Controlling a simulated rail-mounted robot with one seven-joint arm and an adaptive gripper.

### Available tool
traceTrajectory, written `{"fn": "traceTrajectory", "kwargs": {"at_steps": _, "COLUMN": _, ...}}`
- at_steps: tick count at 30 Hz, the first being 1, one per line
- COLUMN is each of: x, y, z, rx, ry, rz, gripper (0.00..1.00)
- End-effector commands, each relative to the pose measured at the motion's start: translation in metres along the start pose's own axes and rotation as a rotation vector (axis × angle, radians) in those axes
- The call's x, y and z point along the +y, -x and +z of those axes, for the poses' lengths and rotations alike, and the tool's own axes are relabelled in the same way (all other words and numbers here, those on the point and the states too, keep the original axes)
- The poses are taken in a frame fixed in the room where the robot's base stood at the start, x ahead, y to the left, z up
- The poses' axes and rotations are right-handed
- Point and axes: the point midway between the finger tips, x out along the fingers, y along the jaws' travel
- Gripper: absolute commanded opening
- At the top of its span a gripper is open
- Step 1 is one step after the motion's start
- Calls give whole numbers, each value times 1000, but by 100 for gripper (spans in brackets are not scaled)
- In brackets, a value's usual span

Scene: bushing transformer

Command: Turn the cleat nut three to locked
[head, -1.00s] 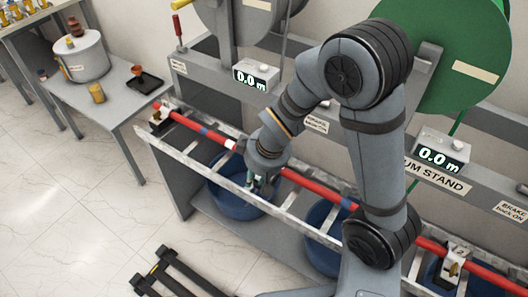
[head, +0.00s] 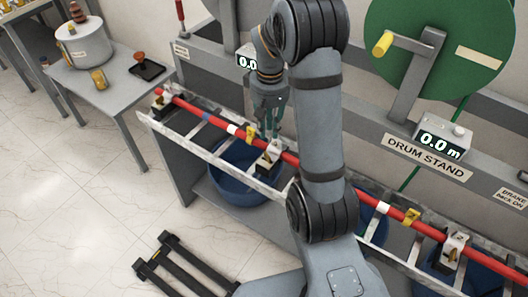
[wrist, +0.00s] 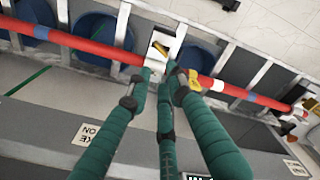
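A pale cleat (head: 270,157) holds the red cable at the middle of the ladder tray. It also shows in the wrist view (wrist: 157,64), with a yellow-brown nut lever (wrist: 162,48) on top. My gripper (head: 274,134) points down just above this cleat. In the wrist view its green fingertips (wrist: 160,70) are beside the lever, slightly apart. I cannot tell whether they touch or grip it. Other cleats are at the tray's left end (head: 160,99) and right part (head: 454,246). I cannot read this cleat's number.
The red cable (head: 206,117) runs along the ladder tray (head: 172,131), with a yellow tag (head: 250,132) left of the middle cleat. Blue tubs (head: 238,180) stand below. The drum stand (head: 425,165) and green drum (head: 480,50) rise behind. A side table (head: 118,85) is at left.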

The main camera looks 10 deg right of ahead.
Motion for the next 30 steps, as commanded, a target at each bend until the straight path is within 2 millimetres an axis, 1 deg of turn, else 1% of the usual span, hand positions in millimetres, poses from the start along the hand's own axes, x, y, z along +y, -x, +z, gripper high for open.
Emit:
{"fn": "traceTrajectory", "kwargs": {"at_steps": 2, "x": -3, "y": -2, "z": 7, "rx": -25, "ry": 19, "rz": -13, "gripper": 20}}
{"fn": "traceTrajectory", "kwargs": {"at_steps": 5, "x": -3, "y": -10, "z": 7, "rx": -25, "ry": 39, "rz": -13, "gripper": 20}}
{"fn": "traceTrajectory", "kwargs": {"at_steps": 8, "x": -4, "y": -26, "z": 8, "rx": -28, "ry": 37, "rz": -14, "gripper": 20}}
{"fn": "traceTrajectory", "kwargs": {"at_steps": 15, "x": -5, "y": -71, "z": 9, "rx": -27, "ry": 38, "rz": -14, "gripper": 20}}
{"fn": "traceTrajectory", "kwargs": {"at_steps": 18, "x": -4, "y": -86, "z": 9, "rx": -25, "ry": 37, "rz": -13, "gripper": 20}}
{"fn": "traceTrajectory", "kwargs": {"at_steps": 21, "x": -4, "y": -96, "z": 8, "rx": -23, "ry": 38, "rz": -12, "gripper": 20}}
{"fn": "traceTrajectory", "kwargs": {"at_steps": 24, "x": -4, "y": -102, "z": 8, "rx": -21, "ry": 37, "rz": -12, "gripper": 20}}
{"fn": "traceTrajectory", "kwargs": {"at_steps": 30, "x": -4, "y": -104, "z": 8, "rx": -20, "ry": 36, "rz": -12, "gripper": 20}}
